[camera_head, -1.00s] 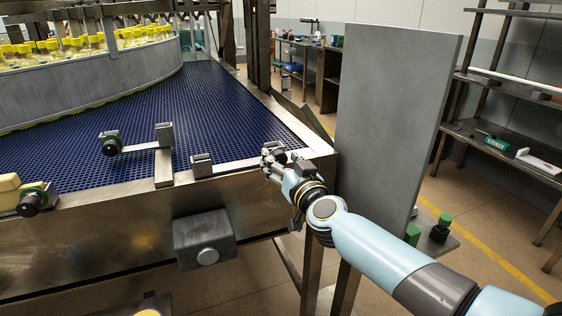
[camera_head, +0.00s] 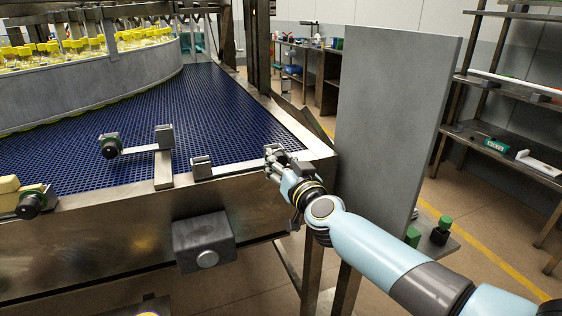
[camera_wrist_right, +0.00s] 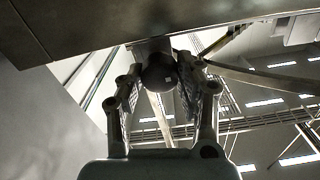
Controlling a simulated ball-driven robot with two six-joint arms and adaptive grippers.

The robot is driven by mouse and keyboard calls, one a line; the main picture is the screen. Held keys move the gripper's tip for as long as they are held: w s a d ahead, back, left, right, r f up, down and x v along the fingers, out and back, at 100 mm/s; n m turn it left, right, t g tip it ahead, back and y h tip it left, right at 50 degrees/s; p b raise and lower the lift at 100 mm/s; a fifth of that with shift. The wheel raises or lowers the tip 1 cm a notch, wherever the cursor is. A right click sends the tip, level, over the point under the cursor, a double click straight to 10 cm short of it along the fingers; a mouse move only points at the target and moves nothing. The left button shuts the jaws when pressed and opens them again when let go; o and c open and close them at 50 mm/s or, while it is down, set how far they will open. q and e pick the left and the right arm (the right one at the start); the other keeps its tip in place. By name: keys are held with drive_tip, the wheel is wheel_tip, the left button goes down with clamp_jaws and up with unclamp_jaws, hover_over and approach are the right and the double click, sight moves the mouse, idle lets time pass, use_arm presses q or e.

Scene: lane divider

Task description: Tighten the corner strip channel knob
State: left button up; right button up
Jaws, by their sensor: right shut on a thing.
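The dark round knob (camera_wrist_right: 159,72) sits between the two fingers of my right gripper (camera_wrist_right: 161,84) in the right wrist view. Both fingers press against its sides, and its round end faces the camera. In the head view my right gripper (camera_head: 274,161) is at the near right corner of the conveyor, at the end of a metal strip (camera_head: 236,168). The fingers and wrist hide most of the knob there. My left gripper is not in view.
The blue mesh belt (camera_head: 110,168) lies beyond the metal frame (camera_head: 110,240). Other dark knobs, one on a bracket (camera_head: 110,147) and one at the left (camera_head: 31,205), stand along this edge. A grey upright panel (camera_head: 390,130) is right of the corner, close to my arm.

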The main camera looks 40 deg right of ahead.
drive_tip(key=shift+m, duration=0.4)
drive_tip(key=m, duration=0.3)
drive_tip(key=shift+m+p, duration=0.3)
drive_tip(key=shift+m, duration=0.1)
drive_tip(key=m, duration=0.4)
drive_tip(key=shift+d+f+m, duration=0.1)
drive_tip(key=shift+f+m, duration=0.05)
drive_tip(key=shift+m, duration=0.15)
drive_tip(key=m, duration=0.4)
drive_tip(key=shift+f, duration=0.15)
drive_tip(key=m+b, duration=0.1)
drive_tip(key=m, duration=0.4)
drive_tip(key=shift+f, duration=0.15)
drive_tip(key=shift+s+m, duration=0.1)
drive_tip(key=shift+m, duration=0.2)
drive_tip(key=o, duration=0.9)
drive_tip(key=shift+o, duration=1.3)
